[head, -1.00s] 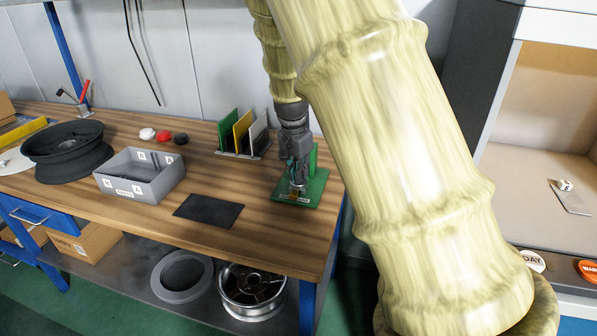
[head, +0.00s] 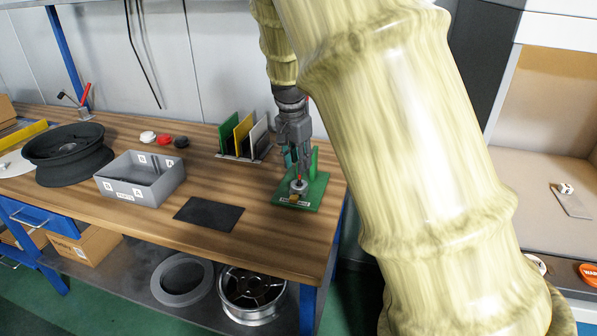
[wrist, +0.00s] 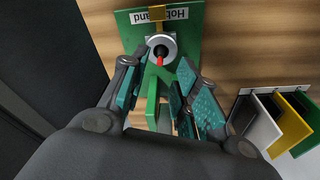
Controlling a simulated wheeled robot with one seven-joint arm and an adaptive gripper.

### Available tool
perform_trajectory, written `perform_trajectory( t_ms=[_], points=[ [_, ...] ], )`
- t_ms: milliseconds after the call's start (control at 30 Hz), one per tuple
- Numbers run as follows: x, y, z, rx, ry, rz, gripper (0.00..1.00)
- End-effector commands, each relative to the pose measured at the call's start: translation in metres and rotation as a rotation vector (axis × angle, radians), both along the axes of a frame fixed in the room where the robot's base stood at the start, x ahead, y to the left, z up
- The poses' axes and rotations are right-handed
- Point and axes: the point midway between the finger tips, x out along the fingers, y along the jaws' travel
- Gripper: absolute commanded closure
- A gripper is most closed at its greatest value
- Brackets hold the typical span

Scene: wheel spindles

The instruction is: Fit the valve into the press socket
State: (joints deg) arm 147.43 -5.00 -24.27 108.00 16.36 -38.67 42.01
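The press socket (head: 298,187) is a grey metal ring on a green base plate (head: 316,197) at the table's right end. In the wrist view, the ring (wrist: 170,41) has a dark centre, with a thin red-tipped piece (wrist: 160,62) standing in it; this looks like the valve. How deep it sits cannot be told. My gripper (head: 297,165) points down just above the ring. In the wrist view, its teal-padded fingers (wrist: 163,85) are spread apart with nothing gripped between them.
A green upright plate (wrist: 152,103) rises near the fingers. A rack of coloured panels (head: 243,137) stands behind left. A black mat (head: 208,214), grey box (head: 140,190) and black wheel (head: 67,155) lie farther left. Bare wood lies between rack and mat.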

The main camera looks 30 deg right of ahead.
Motion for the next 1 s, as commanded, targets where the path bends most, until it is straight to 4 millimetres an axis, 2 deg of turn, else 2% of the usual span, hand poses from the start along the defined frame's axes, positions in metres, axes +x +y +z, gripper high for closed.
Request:
perform_trajectory(
  t_ms=[33,200,400,1000],
  points=[
    [0.0,0.001,0.011,-0.002,-0.004,0.0,0.7],
    [-0.002,0.005,0.038,-0.001,-0.002,0.0,0.7],
    [-0.003,0.008,0.058,0.0,-0.002,0.0,0.7],
    [-0.004,0.009,0.064,0.0,0.0,-0.001,0.7]
  ],
)
